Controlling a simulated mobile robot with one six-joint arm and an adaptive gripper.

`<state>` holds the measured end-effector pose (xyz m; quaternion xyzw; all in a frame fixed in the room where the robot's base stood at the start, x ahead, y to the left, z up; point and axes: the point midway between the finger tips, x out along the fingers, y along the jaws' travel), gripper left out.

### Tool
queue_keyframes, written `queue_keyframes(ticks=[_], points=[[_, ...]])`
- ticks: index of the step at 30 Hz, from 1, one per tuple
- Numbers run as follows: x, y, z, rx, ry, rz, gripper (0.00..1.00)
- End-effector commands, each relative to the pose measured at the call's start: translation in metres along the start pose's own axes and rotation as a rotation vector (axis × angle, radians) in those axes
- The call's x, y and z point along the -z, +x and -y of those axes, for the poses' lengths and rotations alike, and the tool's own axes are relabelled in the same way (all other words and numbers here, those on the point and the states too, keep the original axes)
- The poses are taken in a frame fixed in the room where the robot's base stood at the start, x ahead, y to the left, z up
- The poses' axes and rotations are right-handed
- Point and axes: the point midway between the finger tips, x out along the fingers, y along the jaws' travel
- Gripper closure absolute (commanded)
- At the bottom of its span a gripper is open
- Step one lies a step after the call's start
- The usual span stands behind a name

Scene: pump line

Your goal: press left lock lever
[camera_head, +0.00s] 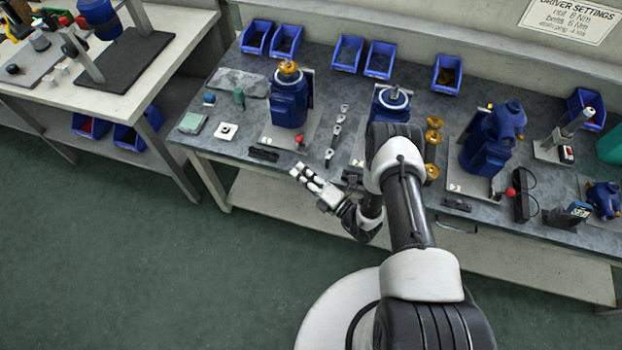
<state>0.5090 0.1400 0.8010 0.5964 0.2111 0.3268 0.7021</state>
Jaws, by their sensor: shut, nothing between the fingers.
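The left lock lever, with a red knob (300,140), stands at the front of the left fixture plate (272,136). That plate carries a blue pump housing (290,100) with a brass part on top. My gripper (298,173) is shut and empty. It shows just in front of the bench's front edge, below the red knob in the picture and apart from it. A second red-knobbed lever (510,192) is at the right fixture. My arm hides part of the middle fixture, including any lever there.
Several metal parts (334,135) stand in a row right of the left plate. A black block (263,155) lies left of the lever near the bench edge. Blue bins (348,52) line the back. A side table (180,40) stands left. The floor in front is clear.

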Motion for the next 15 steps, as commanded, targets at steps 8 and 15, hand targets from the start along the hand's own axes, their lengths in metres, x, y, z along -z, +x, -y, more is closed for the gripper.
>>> queue_keyframes(ticks=[8, 15], points=[[-0.016, 0.044, 0.001, -0.002, -0.004, 0.005, 1.00], [-0.037, 0.049, 0.000, -0.001, -0.001, 0.002, 1.00]])
